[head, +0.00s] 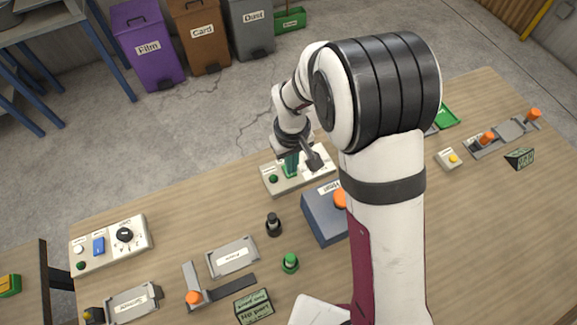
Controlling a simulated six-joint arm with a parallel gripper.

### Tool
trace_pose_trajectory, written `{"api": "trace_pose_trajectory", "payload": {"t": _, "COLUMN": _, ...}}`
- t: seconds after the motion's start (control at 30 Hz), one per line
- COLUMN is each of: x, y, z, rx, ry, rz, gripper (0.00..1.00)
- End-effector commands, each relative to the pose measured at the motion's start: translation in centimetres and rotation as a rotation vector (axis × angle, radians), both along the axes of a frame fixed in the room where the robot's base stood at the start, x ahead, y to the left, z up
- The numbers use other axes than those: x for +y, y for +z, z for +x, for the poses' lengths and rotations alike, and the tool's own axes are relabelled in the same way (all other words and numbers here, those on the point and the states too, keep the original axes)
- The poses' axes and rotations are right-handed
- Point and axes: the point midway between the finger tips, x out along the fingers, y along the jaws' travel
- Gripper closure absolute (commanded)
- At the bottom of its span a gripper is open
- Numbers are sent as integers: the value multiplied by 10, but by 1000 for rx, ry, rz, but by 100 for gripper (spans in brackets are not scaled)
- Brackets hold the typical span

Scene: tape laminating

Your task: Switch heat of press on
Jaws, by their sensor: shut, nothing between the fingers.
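A pale control panel (268,188) sits at the back edge of the table, with a green round lamp or button (273,179) at its left end. My gripper (291,163) is shut and empty, low over the middle of this panel. It hides the middle of the panel, and I cannot tell whether it touches a switch there. A blue-grey box (318,225) with an orange knob (341,199) stands in front of the panel, partly behind my arm. Its label is too small to read.
A second panel (110,243) with a blue switch and black dial lies at left. A black knob (273,224), a green knob (290,262) and grey trays (232,257) stand in front. A small yellow-button box (449,158) is at right. Several bins (148,45) stand behind.

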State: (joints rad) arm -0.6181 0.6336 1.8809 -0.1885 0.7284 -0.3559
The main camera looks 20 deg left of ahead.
Motion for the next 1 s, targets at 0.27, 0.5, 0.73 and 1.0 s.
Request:
{"api": "trace_pose_trajectory", "payload": {"t": 0.27, "x": 0, "y": -4, "z": 0, "rx": 0, "ry": 0, "rz": 0, "gripper": 100}}
{"api": "trace_pose_trajectory", "payload": {"t": 0.5, "x": 0, "y": -8, "z": 0, "rx": 1, "ry": -1, "rz": -1, "gripper": 100}}
{"api": "trace_pose_trajectory", "payload": {"t": 0.73, "x": 0, "y": -12, "z": 0, "rx": 0, "ry": -1, "rz": 0, "gripper": 100}}
{"api": "trace_pose_trajectory", "payload": {"t": 1.0, "x": 0, "y": -14, "z": 0, "rx": -1, "ry": -1, "rz": 1, "gripper": 100}}
